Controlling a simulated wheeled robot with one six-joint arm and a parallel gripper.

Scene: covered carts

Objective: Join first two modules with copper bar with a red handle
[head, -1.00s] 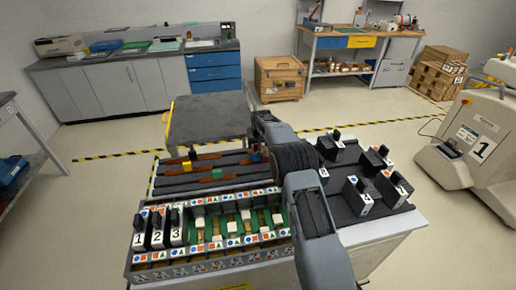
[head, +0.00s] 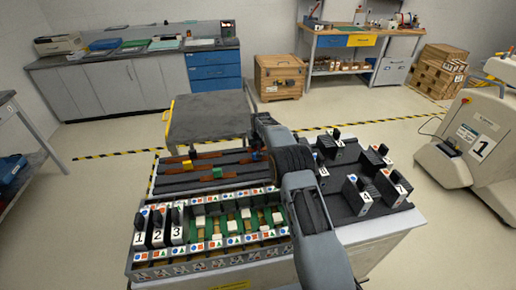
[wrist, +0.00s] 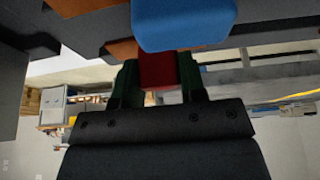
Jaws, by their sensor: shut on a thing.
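In the wrist view, my gripper (wrist: 158,82) is shut on a red handle (wrist: 158,68), held between its two dark green fingers. The copper bar belonging to it is not clearly visible. A blue handle (wrist: 183,24) is close in front of it. In the head view, my arm hides the gripper and the red handle. Modules 1 (head: 140,236), 2 (head: 158,237) and 3 (head: 177,235) stand upright side by side at the left end of the rack (head: 200,262).
Behind the rack, a dark grooved tray holds copper bars with yellow (head: 187,165), green (head: 217,172), black (head: 193,151) and blue (head: 255,155) handles. Several numbered modules (head: 356,193) stand on the dark mat to the right. An empty dark cart (head: 208,118) is behind.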

